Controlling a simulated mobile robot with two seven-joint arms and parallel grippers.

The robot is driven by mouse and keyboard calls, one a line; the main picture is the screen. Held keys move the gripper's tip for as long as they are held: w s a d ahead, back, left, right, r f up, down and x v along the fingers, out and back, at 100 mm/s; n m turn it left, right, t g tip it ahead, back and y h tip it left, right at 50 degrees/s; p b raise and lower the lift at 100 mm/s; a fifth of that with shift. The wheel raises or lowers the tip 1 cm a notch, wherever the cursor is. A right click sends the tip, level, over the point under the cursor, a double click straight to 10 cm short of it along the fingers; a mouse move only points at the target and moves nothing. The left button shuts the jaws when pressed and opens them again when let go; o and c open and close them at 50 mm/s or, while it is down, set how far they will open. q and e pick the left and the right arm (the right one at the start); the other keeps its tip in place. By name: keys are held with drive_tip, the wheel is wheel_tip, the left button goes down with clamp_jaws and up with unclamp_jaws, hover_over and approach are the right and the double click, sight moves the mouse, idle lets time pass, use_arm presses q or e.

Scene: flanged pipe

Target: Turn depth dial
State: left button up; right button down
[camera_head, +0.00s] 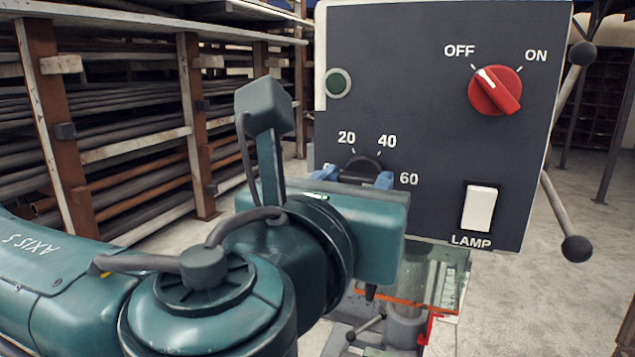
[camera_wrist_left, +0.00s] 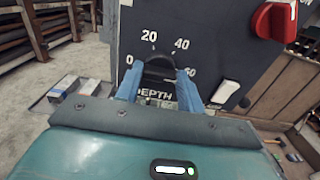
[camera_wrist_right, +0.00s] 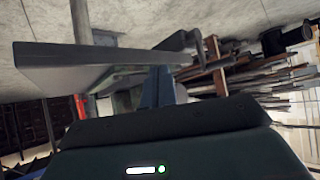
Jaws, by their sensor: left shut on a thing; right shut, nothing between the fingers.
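The depth dial (camera_head: 362,161) is a black knob low on the dark control panel, with its top showing between the marks 20 and 40. It also shows in the left wrist view (camera_wrist_left: 159,66), above the word DEPTH. My left gripper (camera_head: 357,181) has its blue fingers on either side of the dial and is shut on it. My gripper and wrist hide the lower part of the dial in the head view. I cannot read a pointer on it. My right gripper (camera_wrist_right: 158,86) is shut and empty, seen only in the right wrist view, away from the dial.
Ball-ended handles (camera_head: 577,248) stick out at right. A grey plate (camera_wrist_right: 90,66) is close to my right gripper. Pipe racks (camera_head: 120,110) stand behind.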

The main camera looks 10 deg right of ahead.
use_arm(q)
drive_tip(key=c, duration=0.3)
drive_tip(key=shift+c, duration=0.2)
